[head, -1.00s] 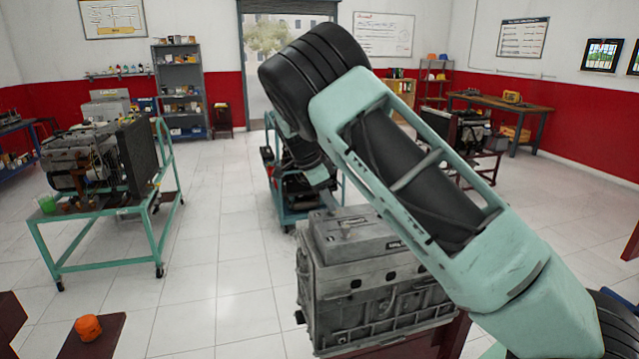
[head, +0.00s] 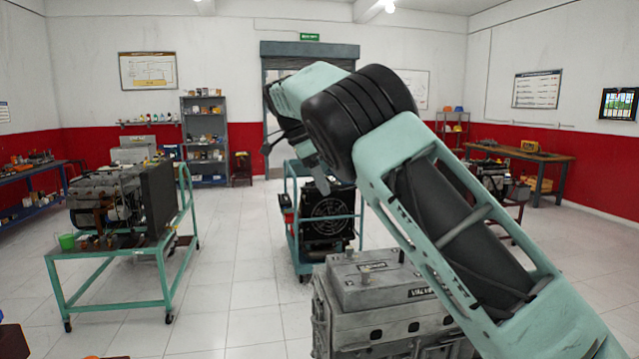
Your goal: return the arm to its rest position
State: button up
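My arm rises from the lower right of the head view, with a pale green upper link and a black ribbed elbow. Beyond the elbow, a short green link points to the left and away. My gripper (head: 290,136) seems to be the dark end of the arm below that link, partly hidden by it. It is small and dark, so I cannot tell whether its fingers are apart or hold anything. The arm's end hangs in the air, in front of the doorway in the picture.
A grey engine block (head: 385,295) stands close below my arm. A teal cart (head: 293,215) with a black fan unit stands behind it. A green stand (head: 110,258) with an engine (head: 105,198) is at the left. A wooden bench (head: 520,155) stands at the back right. The tiled floor (head: 235,270) between stands is clear.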

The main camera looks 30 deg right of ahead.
dwell(0.6)
jog(key=s+a+f+n+y+b, duration=0.5)
jog(key=s+a+f+n, duration=0.95)
jog(key=s+a, duration=0.25)
jog(key=s+a+f+n, duration=0.1)
jog(key=s+f+n, duration=0.2)
jog(key=s+n, duration=0.2)
jog(key=s+a+f+n+b, duration=0.1)
jog(key=s+a+f+n, duration=0.1)
jog(key=s, duration=0.9)
jog(key=s+a+f+n+t+b, duration=0.1)
jog(key=s+f+n, duration=0.3)
jog(key=s+n, duration=0.3)
jog(key=shift+s+a+f+n, duration=0.15)
jog(key=shift+s+f+n, duration=0.2)
jog(key=shift+s, duration=0.35)
